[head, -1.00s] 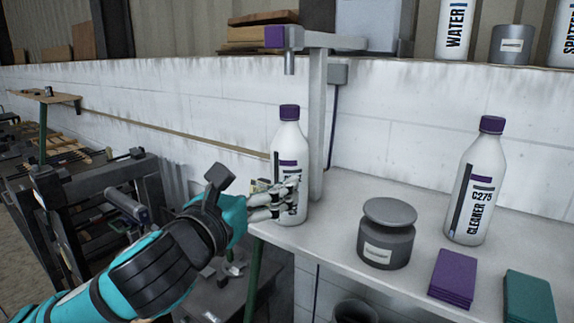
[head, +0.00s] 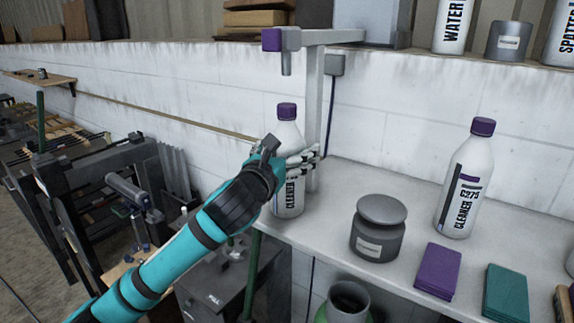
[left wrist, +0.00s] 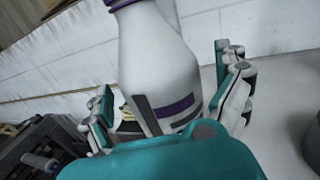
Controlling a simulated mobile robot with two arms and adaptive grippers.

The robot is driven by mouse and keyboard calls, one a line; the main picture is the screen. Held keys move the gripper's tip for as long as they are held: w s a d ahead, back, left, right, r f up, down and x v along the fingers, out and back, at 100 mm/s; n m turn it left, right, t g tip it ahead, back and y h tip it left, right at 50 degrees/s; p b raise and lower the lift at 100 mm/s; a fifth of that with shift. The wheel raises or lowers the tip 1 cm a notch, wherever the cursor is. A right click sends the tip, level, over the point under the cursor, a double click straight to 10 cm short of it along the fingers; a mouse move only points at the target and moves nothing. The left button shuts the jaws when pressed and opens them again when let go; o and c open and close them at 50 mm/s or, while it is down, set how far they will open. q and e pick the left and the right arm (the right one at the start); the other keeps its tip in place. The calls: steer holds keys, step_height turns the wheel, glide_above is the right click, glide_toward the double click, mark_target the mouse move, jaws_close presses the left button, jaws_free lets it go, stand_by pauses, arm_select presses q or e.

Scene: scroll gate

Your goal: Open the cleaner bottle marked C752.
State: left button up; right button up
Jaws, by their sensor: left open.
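A white cleaner bottle with a purple cap (head: 286,110) stands upright at the left end of the shelf. Its label reads CLEANER, but its number is hidden behind my gripper. My left gripper (head: 304,160) is open at the bottle's upper body, below the cap. In the left wrist view the open fingers (left wrist: 170,95) stand on either side of the bottle (left wrist: 155,60), with its purple cap cut off at the top edge. A second white bottle with a purple cap (head: 466,180), marked CLEANER C275, stands upright at the right. My right gripper is not in view.
A grey post with an overhanging arm (head: 320,37) and purple-ended nozzle stands just behind the left bottle. A grey lidded jar (head: 378,235), purple pads (head: 438,270) and teal pads (head: 506,292) sit on the shelf (head: 330,226). A white wall runs behind.

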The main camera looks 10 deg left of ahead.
arm_select(q)
steer(key=shift+w+d, duration=0.15)
steer(key=shift+w, duration=0.4)
steer(key=shift+s, duration=0.1)
steer(key=shift+c, duration=1.2)
steer(key=c, duration=1.4)
steer(key=shift+c, duration=0.4)
steer(key=shift+r, duration=0.1)
